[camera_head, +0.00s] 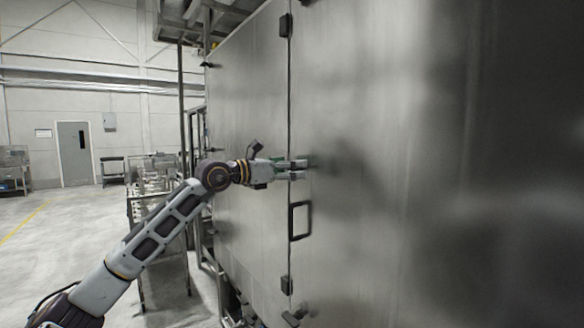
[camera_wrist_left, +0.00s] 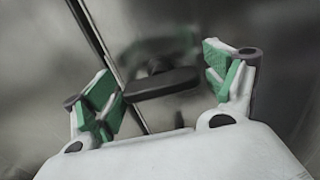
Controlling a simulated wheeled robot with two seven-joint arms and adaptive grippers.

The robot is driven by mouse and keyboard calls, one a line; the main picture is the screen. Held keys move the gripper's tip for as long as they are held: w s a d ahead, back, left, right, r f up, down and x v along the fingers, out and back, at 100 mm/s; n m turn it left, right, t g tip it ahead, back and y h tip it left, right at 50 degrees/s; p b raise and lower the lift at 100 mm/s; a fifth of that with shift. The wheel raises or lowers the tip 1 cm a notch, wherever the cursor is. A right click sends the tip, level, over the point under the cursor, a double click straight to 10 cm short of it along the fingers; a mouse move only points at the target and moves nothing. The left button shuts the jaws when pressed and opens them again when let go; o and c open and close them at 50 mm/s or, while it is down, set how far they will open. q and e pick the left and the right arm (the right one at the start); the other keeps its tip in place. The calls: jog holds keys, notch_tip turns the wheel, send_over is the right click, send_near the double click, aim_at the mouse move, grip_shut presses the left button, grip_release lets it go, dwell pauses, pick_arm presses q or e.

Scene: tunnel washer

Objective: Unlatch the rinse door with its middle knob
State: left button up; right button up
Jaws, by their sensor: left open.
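The middle knob (camera_wrist_left: 163,84) is a dark, wide bar on the steel front. In the left wrist view it lies between my left gripper's green-padded fingers, close to horizontal. In the head view my left gripper (camera_head: 304,168) reaches the steel door (camera_head: 400,200) at the vertical seam and hides most of the knob. A dark upper knob (camera_head: 285,25) and lower knob (camera_head: 287,284) sit along the same seam. My right gripper is not in view.
A black rectangular pull handle (camera_head: 300,220) is just below my left gripper. The steel wall fills the right side. A metal frame with a conveyor (camera_head: 158,180) stands left, behind my arm. The floor (camera_head: 40,260) at left is open.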

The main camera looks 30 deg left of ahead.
pick_arm(q)
jog(key=shift+c, duration=0.3)
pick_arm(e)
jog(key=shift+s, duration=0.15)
pick_arm(q)
jog(key=c, duration=1)
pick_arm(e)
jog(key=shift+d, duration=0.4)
pick_arm(q)
jog(key=shift+o, duration=0.2)
jog(key=shift+n, duration=0.4)
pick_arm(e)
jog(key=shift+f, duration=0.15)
pick_arm(q)
jog(key=n, duration=0.4)
jog(key=shift+b, duration=0.4)
jog(key=n, duration=0.3)
jog(key=shift+a+n, duration=0.1)
jog(key=shift+n, duration=0.2)
jog(key=n, duration=0.4)
jog(key=shift+n+b, duration=0.35)
jog(key=shift+n, duration=0.05)
jog(key=n, duration=0.3)
jog(key=shift+n, duration=0.9)
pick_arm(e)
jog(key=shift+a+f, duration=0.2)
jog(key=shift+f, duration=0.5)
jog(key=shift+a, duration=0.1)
